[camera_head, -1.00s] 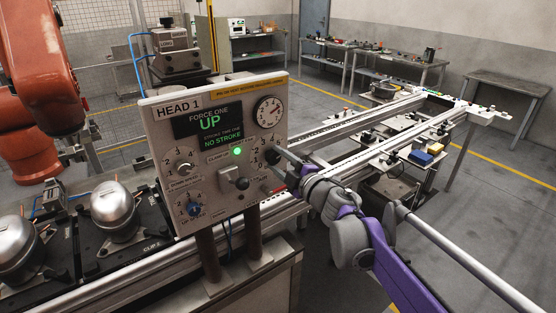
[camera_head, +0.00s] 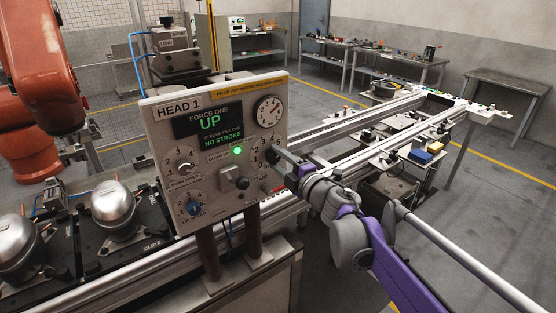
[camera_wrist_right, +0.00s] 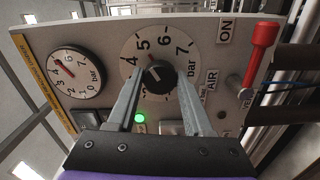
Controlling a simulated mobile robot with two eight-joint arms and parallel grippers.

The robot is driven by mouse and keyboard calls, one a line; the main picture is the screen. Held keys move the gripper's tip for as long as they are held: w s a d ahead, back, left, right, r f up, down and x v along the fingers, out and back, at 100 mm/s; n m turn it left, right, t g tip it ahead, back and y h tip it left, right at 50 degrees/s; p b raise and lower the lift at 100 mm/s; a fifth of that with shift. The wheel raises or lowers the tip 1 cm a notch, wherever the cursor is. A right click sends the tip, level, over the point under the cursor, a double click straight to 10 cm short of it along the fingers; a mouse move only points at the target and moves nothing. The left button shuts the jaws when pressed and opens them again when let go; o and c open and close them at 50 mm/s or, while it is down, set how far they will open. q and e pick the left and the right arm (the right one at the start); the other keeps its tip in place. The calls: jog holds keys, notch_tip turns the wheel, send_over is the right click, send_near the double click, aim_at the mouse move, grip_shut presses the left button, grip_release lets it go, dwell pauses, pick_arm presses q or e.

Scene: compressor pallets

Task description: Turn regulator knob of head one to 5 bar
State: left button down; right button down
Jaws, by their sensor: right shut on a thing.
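The HEAD 1 control panel (camera_head: 219,180) stands upright in the head view. Its regulator knob (camera_wrist_right: 159,74) is black, on a round white bar scale, and fills the middle of the right wrist view. My right gripper (camera_wrist_right: 163,78) is shut on this knob, one finger on each side. The knob's pointer looks turned toward the 5 side of the scale, but its exact reading is unclear. In the head view my fingers (camera_head: 281,156) partly hide the knob. The pressure gauge (camera_wrist_right: 77,77) beside it has a red needle, around mid-scale. My left gripper is out of view.
A red-handled AIR valve (camera_wrist_right: 260,50) is close to the knob. The panel also carries a green lamp (camera_head: 238,151), a toggle switch (camera_head: 235,180) and two other knobs. Silver compressors (camera_head: 114,208) stand at left, conveyor rails (camera_head: 345,140) behind. The floor at right is open.

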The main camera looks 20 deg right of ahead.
jog(key=shift+c, duration=1.5)
grip_release()
jog(key=shift+s+d, duration=0.1)
jog(key=b+v, duration=0.1)
jog(key=v, duration=0.9)
jog(key=shift+s, duration=0.35)
jog(key=shift+d+r, duration=0.1)
jog(key=shift+d, duration=0.05)
